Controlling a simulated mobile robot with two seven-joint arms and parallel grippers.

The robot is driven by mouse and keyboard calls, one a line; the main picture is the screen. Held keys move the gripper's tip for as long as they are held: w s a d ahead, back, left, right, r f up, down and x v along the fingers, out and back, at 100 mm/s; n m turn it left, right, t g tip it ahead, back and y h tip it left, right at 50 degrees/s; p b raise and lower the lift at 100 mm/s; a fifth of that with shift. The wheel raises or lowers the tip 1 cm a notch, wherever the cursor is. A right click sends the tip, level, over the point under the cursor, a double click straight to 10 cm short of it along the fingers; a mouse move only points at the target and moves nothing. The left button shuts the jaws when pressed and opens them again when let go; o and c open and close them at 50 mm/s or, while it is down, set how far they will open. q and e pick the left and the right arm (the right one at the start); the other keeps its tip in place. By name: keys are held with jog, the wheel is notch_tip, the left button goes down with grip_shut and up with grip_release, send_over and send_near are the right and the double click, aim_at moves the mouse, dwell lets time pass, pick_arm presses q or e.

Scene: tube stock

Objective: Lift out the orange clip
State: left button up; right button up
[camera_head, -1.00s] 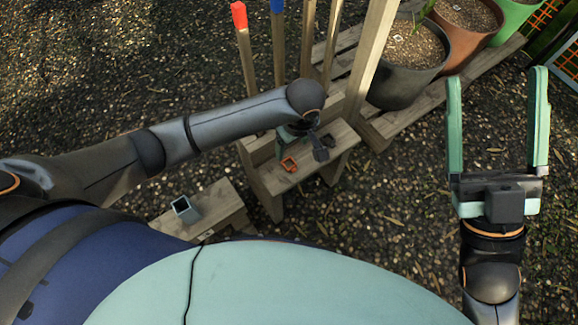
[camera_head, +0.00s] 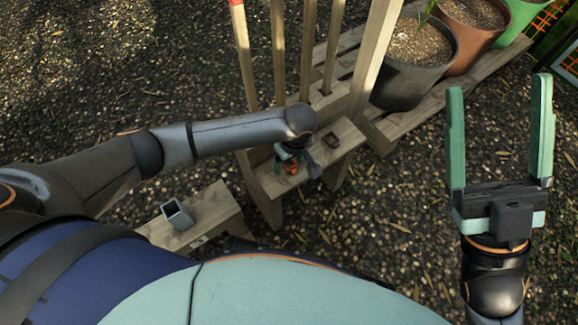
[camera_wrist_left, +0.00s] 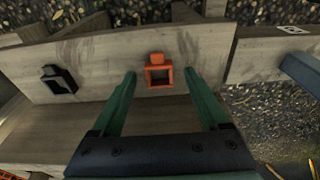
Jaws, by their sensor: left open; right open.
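The orange clip (camera_wrist_left: 159,76) is a small square frame with a tab, lying on a wooden ledge (camera_wrist_left: 100,72). In the head view the orange clip (camera_head: 290,168) is partly hidden by my left gripper (camera_head: 284,164). In the left wrist view my left gripper (camera_wrist_left: 160,88) is open, with one finger to each side of the clip; I cannot tell their height above the ledge. My right gripper (camera_head: 500,95) is open and empty at the right of the head view, over the gravel.
A dark clip (camera_wrist_left: 58,80) lies on the same ledge, left of the orange one in the left wrist view. Wooden posts (camera_head: 278,60) stand behind the ledge. A grey square holder (camera_head: 177,214) sits on a nearer wooden block. Potted plants (camera_head: 415,65) stand at the upper right.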

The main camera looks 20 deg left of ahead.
pick_arm(q)
grip_shut()
dwell(0.7)
